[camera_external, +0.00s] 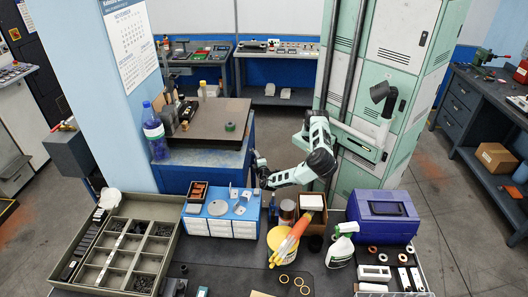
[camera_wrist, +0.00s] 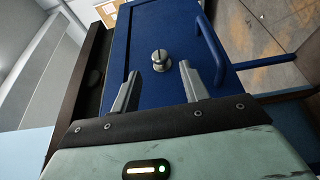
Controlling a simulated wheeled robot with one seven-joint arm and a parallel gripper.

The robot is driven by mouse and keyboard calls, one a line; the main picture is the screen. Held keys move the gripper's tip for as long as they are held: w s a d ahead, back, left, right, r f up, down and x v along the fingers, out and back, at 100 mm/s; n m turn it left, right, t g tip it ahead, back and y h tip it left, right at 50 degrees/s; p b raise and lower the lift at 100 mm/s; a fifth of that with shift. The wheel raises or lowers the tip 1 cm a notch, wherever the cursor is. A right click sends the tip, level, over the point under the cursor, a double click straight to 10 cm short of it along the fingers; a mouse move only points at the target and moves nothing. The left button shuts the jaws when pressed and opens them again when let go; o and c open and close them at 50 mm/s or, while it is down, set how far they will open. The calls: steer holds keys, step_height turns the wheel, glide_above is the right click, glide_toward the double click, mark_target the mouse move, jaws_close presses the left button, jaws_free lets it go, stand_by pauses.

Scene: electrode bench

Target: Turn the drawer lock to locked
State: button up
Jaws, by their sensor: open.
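The drawer lock (camera_wrist: 161,60) is a round metal knob with a slot on a blue drawer front (camera_wrist: 145,28), in the wrist view. My gripper (camera_wrist: 161,82) is open, with its two grey fingers pointing at the lock. The lock lies just beyond the fingertips and between their lines, and I see no contact. In the external view my gripper (camera_external: 262,172) is small beside the blue cabinet (camera_external: 208,172) under the dark worktop. The lock is hidden in that view.
A blue bar handle (camera_wrist: 208,42) stands out from the drawer front, right of the lock. In front of the cabinet are a blue-and-white drawer box (camera_external: 222,225), a yellow tub (camera_external: 284,243), a spray bottle (camera_external: 341,247) and a purple case (camera_external: 383,215). Open floor lies right of the bench.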

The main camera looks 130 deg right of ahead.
mark_target(250, 150)
steer(key=p+x, duration=0.1)
steer(key=x, duration=0.4)
steer(key=shift+s+d, duration=0.15)
steer(key=shift+d, duration=0.15)
jaws_close()
